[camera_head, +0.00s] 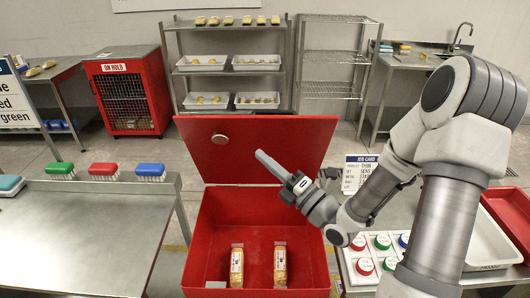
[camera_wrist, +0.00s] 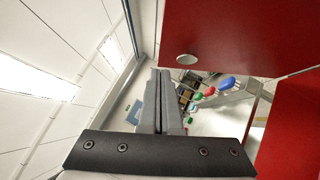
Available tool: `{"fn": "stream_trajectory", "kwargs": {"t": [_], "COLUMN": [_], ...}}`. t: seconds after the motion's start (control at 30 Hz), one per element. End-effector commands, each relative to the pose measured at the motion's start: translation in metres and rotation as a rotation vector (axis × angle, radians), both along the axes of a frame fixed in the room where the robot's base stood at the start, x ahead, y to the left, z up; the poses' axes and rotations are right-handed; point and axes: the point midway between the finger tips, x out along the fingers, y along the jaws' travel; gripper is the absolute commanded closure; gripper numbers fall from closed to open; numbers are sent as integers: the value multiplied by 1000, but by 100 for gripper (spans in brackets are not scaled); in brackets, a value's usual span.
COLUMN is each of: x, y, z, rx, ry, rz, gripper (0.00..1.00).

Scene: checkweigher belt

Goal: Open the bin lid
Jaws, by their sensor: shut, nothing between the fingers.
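The red bin (camera_head: 204,235) stands in front of me with its red lid (camera_head: 285,137) raised up at the back, so the inside shows. A round pale knob (camera_head: 220,139) sits on the lid's left part; it also shows in the wrist view (camera_wrist: 187,59). My gripper (camera_head: 262,157) is shut and empty, in front of the lid and above the bin, to the right of the knob. In the wrist view its fingers (camera_wrist: 161,85) are together below the knob.
A steel table (camera_head: 80,240) with several brushes along its back edge stands at left. At right is a panel with coloured round caps (camera_head: 364,267) and a job card (camera_head: 357,172). A red wire-door cabinet (camera_head: 128,92) and shelves (camera_head: 232,62) stand behind.

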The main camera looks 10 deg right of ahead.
Motion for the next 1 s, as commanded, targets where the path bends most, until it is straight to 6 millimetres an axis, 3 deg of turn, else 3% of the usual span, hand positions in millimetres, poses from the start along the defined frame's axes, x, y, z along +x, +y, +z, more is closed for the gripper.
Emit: {"fn": "stream_trajectory", "kwargs": {"t": [0.33,0.5,0.7,1.0], "x": [58,80,92,93], "y": [44,37,35,35], "z": [25,35,38,37], "rx": [2,1,1,0], "ry": [1,-1,1,2], "rz": [3,-1,-1,0], "gripper": [100,100,100,100]}}
